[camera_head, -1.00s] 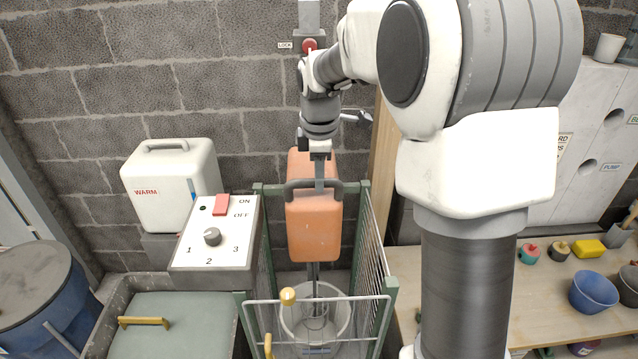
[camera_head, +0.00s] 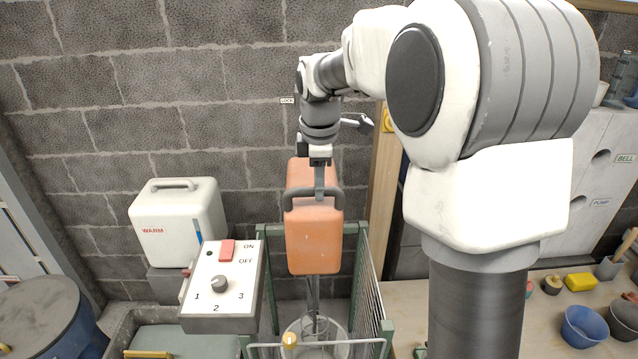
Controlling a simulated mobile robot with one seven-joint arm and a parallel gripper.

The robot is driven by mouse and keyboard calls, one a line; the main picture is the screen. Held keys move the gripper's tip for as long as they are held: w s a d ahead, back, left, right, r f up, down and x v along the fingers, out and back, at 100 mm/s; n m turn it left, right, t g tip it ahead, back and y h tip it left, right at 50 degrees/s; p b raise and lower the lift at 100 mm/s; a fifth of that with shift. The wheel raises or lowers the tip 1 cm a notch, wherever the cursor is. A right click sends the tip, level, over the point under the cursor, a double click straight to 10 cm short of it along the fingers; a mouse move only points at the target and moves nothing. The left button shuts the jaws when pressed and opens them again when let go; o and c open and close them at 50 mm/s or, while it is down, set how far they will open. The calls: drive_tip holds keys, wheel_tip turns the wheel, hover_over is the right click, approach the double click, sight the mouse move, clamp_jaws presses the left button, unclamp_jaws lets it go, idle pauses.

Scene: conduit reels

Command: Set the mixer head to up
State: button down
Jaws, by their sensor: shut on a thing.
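The mixer head (camera_head: 312,240) is an orange block with a dark grey handle across its front. It hangs upright above a pale bucket (camera_head: 296,328), inside a green-framed guard. Its grey whisk rods (camera_head: 313,292) reach down into the bucket; their lower ends are partly hidden by the guard's front rail. My gripper (camera_head: 319,185) points down and is shut on the handle at its middle. A LOCK label (camera_head: 287,101) is on the wall behind; the red knob beside it is hidden by my wrist.
A control box (camera_head: 222,285) with a red switch and a dial stands left of the guard. A white WARM container (camera_head: 178,222) is behind it. A wooden bench (camera_head: 450,300) with bowls is at right. The guard's front rail (camera_head: 350,343) crosses low.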

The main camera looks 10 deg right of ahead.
drive_tip(key=shift+w+r, duration=0.15)
drive_tip(key=shift+r, duration=0.25)
drive_tip(key=c, duration=0.8)
unclamp_jaws()
drive_tip(key=shift+o, duration=0.6)
drive_tip(key=shift+f, duration=0.15)
drive_tip(key=s+r, duration=0.2)
drive_tip(key=r, duration=0.6)
drive_tip(key=s+r, duration=0.1)
drive_tip(key=r, duration=0.8)
drive_tip(key=shift+s+a+p, duration=0.3)
drive_tip(key=shift+s+a, duration=0.05)
drive_tip(key=s+f+m+t, duration=0.1)
drive_tip(key=s+f+m, duration=0.5)
drive_tip(key=s, duration=0.6)
drive_tip(key=s+f+m+t, duration=0.2)
drive_tip(key=s+f+m, duration=0.5)
drive_tip(key=s, duration=0.5)
drive_tip(key=m, duration=0.2)
drive_tip(key=shift+f+m, duration=0.3)
drive_tip(key=shift+m, duration=0.1)
